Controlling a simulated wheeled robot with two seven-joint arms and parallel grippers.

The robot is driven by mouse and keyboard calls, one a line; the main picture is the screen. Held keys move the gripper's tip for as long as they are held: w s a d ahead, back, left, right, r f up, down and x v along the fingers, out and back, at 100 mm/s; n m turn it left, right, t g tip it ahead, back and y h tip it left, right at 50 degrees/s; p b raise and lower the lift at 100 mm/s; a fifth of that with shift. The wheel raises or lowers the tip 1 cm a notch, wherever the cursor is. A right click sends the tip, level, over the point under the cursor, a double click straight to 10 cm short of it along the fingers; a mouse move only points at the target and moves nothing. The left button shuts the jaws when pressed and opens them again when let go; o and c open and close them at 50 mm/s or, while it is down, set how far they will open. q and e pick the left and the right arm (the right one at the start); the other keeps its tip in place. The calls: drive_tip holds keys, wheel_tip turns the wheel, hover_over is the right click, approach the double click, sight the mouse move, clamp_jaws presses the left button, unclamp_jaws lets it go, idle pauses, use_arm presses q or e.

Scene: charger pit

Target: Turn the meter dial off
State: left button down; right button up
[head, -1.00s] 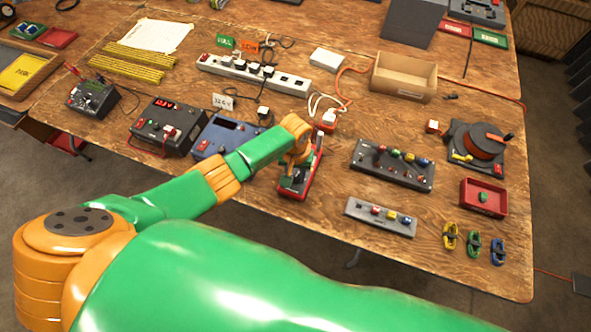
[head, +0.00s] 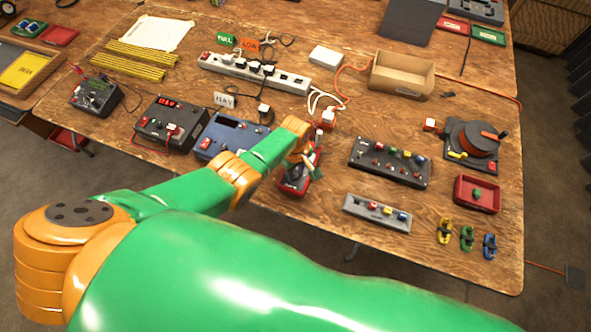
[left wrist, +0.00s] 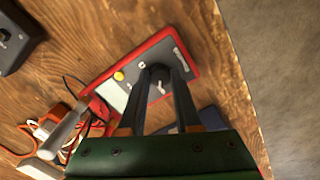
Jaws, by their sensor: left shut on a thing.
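The meter (head: 292,187) is a red-cased box with a dark face, near the front edge of the table in the head view. My left arm partly hides it there. In the left wrist view the meter (left wrist: 185,52) lies tilted across the picture, with a yellow button, a pale panel and a round dark dial (left wrist: 158,72). My left gripper (left wrist: 161,78) is over the face, its two fingers closed on either side of the dial. It also shows in the head view (head: 301,163), above the meter. The dial's exact setting is hard to read. My right gripper is not in view.
A blue box (head: 225,137) and a dark box with a red display (head: 170,124) stand left of the meter. A red and white plug block (head: 327,119) with cables stands behind it. A dark panel with coloured knobs (head: 390,162) is to the right.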

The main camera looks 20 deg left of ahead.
use_arm(q)
drive_tip(key=shift+n, duration=0.6)
drive_tip(key=c, duration=0.6)
unclamp_jaws()
